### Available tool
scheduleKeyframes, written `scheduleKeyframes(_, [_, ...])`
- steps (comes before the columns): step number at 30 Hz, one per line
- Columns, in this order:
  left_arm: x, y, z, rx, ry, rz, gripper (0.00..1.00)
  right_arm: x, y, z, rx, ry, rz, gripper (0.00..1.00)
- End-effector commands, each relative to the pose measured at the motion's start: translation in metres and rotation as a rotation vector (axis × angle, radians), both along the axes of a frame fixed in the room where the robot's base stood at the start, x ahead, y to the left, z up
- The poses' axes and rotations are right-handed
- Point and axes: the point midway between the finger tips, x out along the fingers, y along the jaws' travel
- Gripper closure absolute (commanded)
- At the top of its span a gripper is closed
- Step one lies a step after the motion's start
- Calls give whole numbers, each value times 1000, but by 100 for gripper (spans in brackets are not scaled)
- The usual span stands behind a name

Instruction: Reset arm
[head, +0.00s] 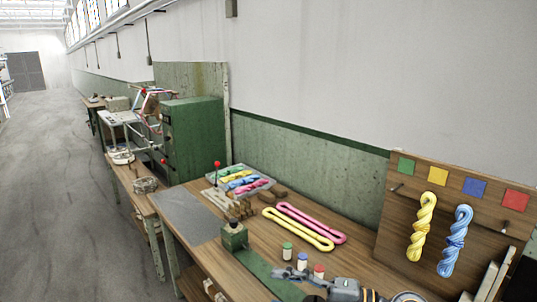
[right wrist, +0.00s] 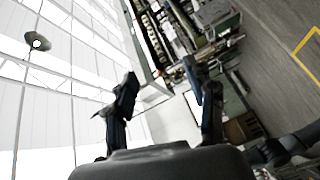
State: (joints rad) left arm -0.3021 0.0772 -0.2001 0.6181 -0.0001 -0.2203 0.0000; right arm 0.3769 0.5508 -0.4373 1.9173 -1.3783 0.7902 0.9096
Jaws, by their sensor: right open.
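My right gripper (right wrist: 165,95) is open in the right wrist view, with two dark fingers spread apart and nothing between them. In the head view, grey and black parts of an arm (head: 345,290) show low over the front of the wooden table (head: 190,235); whether its fingers are open is not clear there. My left gripper is not recognisable in either view. A yellow twisted skein (head: 421,228) and a blue twisted skein (head: 455,241) hang on a wooden board (head: 390,225). A yellow loop (head: 298,230) and a pink loop (head: 311,223) lie flat on the table.
A tray (head: 265,188) of coloured skeins stands near the wall. Small jars (head: 287,251) and a green device (head: 234,238) stand close to the arm. A green cabinet (head: 195,140) stands farther back. The floor (head: 60,190) at left is clear.

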Motion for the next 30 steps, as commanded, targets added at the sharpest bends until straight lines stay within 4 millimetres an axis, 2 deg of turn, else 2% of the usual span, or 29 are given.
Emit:
scheduleKeyframes(3, [0, 1, 0, 1, 0, -1, 20, 3, -6, 39, 297, 1, -157, 45])
scheduleKeyframes(6, [0, 2, 0, 2, 0, -1, 20, 13, -32, 58, 505, 40, -338, 45])
scheduleKeyframes(8, [0, 2, 0, 3, -1, -1, 20, 20, -53, 59, 607, 81, -462, 45])
scheduleKeyframes(11, [1, 3, 0, 3, -1, -2, 20, 29, -94, 45, 739, 187, -686, 45])
scheduleKeyframes(14, [1, 3, 0, 3, -2, -2, 20, 29, -134, 11, 815, 332, -921, 45])
scheduleKeyframes(17, [2, 3, 0, 3, -3, -2, 20, 16, -168, -39, 830, 512, -1151, 45])
scheduleKeyframes(20, [3, 3, 0, 3, -4, -2, 20, -13, -191, -97, 782, 728, -1362, 45])
scheduleKeyframes(21, [3, 3, 0, 3, -5, -2, 20, -29, -197, -121, 747, 820, -1435, 45])
scheduleKeyframes(24, [3, 3, 0, 3, -6, -2, 20, -74, -202, -169, 635, 1039, -1574, 45])
scheduleKeyframes(27, [3, 3, 0, 3, -6, -2, 20, -115, -199, -202, 520, 1215, -1650, 45])
scheduleKeyframes(30, [4, 2, 0, 3, -6, -1, 20, -154, -193, -223, 411, 1363, -1692, 45])
